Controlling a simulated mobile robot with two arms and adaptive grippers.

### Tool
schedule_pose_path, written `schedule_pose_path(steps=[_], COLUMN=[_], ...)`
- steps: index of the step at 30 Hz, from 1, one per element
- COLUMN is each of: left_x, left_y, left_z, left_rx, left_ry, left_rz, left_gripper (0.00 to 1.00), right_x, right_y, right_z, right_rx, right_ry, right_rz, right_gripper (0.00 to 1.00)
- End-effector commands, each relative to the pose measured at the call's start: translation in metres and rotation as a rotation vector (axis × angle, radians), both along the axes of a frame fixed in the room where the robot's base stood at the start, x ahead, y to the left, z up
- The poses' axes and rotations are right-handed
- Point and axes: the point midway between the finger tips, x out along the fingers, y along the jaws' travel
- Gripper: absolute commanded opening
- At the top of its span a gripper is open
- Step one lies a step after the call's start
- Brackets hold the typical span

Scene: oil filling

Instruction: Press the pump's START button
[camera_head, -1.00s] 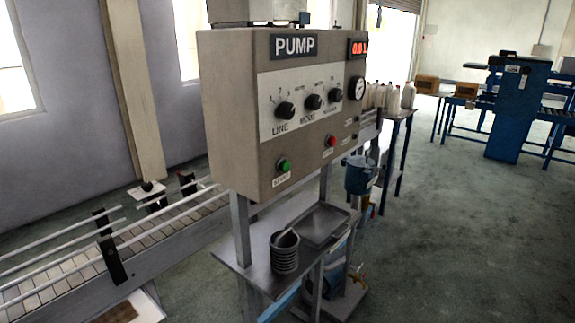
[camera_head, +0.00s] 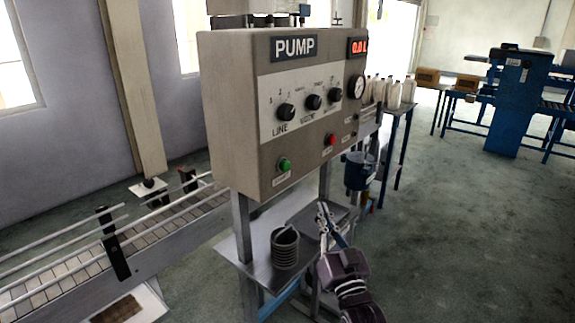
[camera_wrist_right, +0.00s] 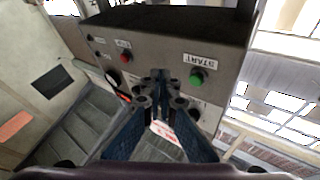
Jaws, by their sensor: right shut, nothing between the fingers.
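The pump's control box (camera_head: 235,130) stands in the middle of the head view, with a PUMP label and a red display reading about 0.0 L. Its green START button (camera_head: 285,165) is low on the front face, and a red button (camera_head: 331,140) is to its right. In the right wrist view the green button (camera_wrist_right: 196,78) sits under a START label, right of the fingertips. My right gripper (camera_head: 324,212) is shut and empty, below and to the right of the green button, apart from the panel. It also shows in the right wrist view (camera_wrist_right: 161,80). My left gripper is not seen.
A grey metal shelf (camera_head: 262,262) below the box holds a ribbed dark cup (camera_head: 285,249) and a tray. A blue-grey bucket (camera_head: 359,171) hangs at the right. A conveyor (camera_head: 160,233) runs at left. Open floor lies right of the stand.

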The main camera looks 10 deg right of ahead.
Motion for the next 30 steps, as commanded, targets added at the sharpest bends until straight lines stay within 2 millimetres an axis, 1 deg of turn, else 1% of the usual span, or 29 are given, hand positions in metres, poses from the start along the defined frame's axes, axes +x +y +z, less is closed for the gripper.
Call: schedule_pose_path(steps=[1, 3, 6, 9, 12, 23, 26, 30], left_x=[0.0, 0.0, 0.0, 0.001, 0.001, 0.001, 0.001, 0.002], left_y=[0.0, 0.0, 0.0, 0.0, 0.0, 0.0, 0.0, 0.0], left_z=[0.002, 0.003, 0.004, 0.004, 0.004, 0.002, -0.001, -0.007], left_rx=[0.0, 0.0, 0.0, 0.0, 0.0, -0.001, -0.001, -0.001], left_ry=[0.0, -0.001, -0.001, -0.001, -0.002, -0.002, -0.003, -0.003], left_rz=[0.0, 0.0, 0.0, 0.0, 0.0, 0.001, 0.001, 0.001], left_gripper=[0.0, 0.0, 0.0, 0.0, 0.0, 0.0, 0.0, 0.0], right_x=[-0.004, -0.008, -0.014, -0.017, -0.018, -0.016, -0.009, 0.005], right_y=[-0.002, -0.004, -0.006, -0.007, -0.008, -0.005, -0.001, 0.011], right_z=[0.025, 0.049, 0.073, 0.085, 0.088, 0.086, 0.085, 0.085], right_rx=[0.008, 0.016, 0.023, 0.027, 0.028, 0.029, 0.03, 0.031], right_ry=[-0.045, -0.092, -0.138, -0.162, -0.168, -0.167, -0.168, -0.168], right_rz=[-0.002, -0.004, -0.004, -0.005, -0.005, -0.006, -0.005, -0.004], right_gripper=[0.0, 0.0, 0.0, 0.0, 0.0, 0.0, 0.0, 0.0])
